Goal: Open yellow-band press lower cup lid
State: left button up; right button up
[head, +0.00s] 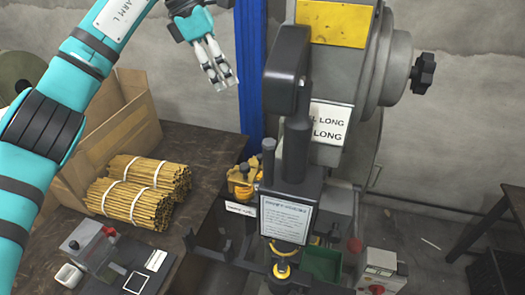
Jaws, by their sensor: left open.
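A grey press (351,75) stands at the centre right, with a yellow band (332,22) across its top and a white label ending in "LONG". A yellow cup-like part (242,184) sits low on its left side. A yellow ring (282,270) shows below the placard on the press's front. I cannot tell which part is the lower cup lid, or whether it is open or shut. My left gripper (221,82) is open and empty, in the air to the left of the press head and above the yellow cup-like part. My right gripper is out of view.
A dark table (195,138) at left holds an open cardboard box (121,95), bundles of tan sticks (131,201) and a small grey device (91,241). A blue post (250,70) stands behind my gripper. A green bin (322,262) and control box (381,271) are low right.

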pick_arm(q)
notch_tip(320, 180, down, 5)
jog(key=b, duration=0.4)
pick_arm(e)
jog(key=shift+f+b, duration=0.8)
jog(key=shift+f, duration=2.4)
pick_arm(q)
jog(key=p, duration=0.5)
send_near(260, 155)
jog(key=x, duration=0.9)
jog(key=shift+s, duration=0.1)
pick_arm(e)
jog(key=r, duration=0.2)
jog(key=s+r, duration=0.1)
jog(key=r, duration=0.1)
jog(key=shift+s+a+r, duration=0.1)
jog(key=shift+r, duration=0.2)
pick_arm(q)
jog(key=shift+c, duration=0.5)
grip_shut()
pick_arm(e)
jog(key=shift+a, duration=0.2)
